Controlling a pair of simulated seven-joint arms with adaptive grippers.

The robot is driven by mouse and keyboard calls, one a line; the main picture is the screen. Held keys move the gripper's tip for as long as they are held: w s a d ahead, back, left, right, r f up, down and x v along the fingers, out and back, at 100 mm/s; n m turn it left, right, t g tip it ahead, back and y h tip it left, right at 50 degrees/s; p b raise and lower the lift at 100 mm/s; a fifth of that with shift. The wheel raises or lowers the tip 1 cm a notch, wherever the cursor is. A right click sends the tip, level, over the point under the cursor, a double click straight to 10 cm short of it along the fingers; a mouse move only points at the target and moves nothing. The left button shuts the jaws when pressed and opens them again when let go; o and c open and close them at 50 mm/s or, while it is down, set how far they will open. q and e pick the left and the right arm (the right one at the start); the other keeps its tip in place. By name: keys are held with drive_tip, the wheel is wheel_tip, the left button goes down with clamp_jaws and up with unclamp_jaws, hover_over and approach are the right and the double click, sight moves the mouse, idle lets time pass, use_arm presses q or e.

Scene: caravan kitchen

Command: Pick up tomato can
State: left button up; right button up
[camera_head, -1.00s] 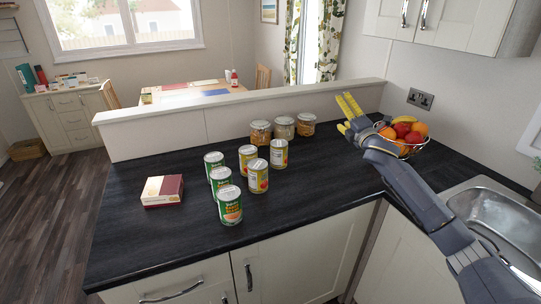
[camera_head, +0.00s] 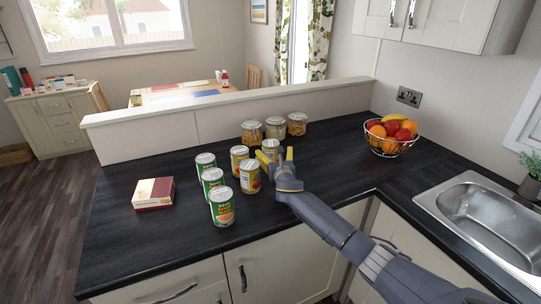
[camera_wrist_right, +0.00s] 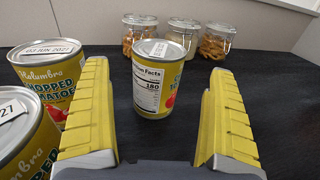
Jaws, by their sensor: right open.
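Three tomato cans with yellow labels stand upright on the dark counter. One tomato can (camera_head: 270,146) is at the right of the group. A second can (camera_head: 239,157) stands left of it and a third (camera_head: 250,178) in front. My right gripper (camera_head: 277,157) is open, low over the counter at the right can. In the right wrist view, that can (camera_wrist_right: 156,95) appears between the two yellow fingers, ahead of them, with clear gaps on both sides. The other two cans (camera_wrist_right: 50,78) are outside the left finger. My left gripper is out of view.
Several green-labelled cans (camera_head: 222,208) stand in a row to the left, and a small box (camera_head: 153,194) lies farther left. Glass jars (camera_head: 275,128) stand behind the cans by the ledge. A fruit bowl (camera_head: 388,146) and a sink (camera_head: 490,222) are at the right.

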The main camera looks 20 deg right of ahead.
drive_tip(key=shift+w+d+f, duration=0.1)
drive_tip(key=shift+w+d, duration=0.1)
drive_tip(key=shift+w, duration=1.15)
drive_tip(key=shift+w+d+f, duration=0.1)
drive_tip(key=shift+w+d, duration=0.05)
drive_tip(key=shift+w, duration=1.2)
drive_tip(key=shift+r, duration=0.15)
drive_tip(key=c, duration=1.7)
